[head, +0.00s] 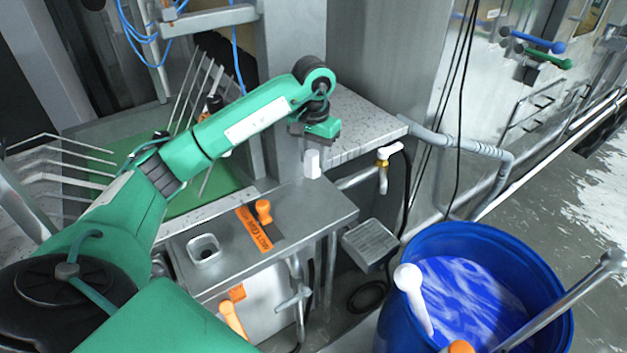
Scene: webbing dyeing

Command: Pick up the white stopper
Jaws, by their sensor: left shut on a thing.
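The white stopper (312,164) is a small white cylinder, upright, just below the end of my left arm. My left gripper (311,147) points down over the steel bench top and is shut on the stopper's upper part. The fingers themselves are mostly hidden under the wrist. The stopper appears against the back right part of the bench; I cannot tell whether its bottom touches the surface. My right gripper is out of view.
The steel bench (312,208) has a square opening (203,249), an orange knob (263,211) and an orange label (253,229). A blue barrel (392,318) of blue liquid stands at the front right. A brass tap (384,178) is right of the bench. Wire racks (62,160) stand left.

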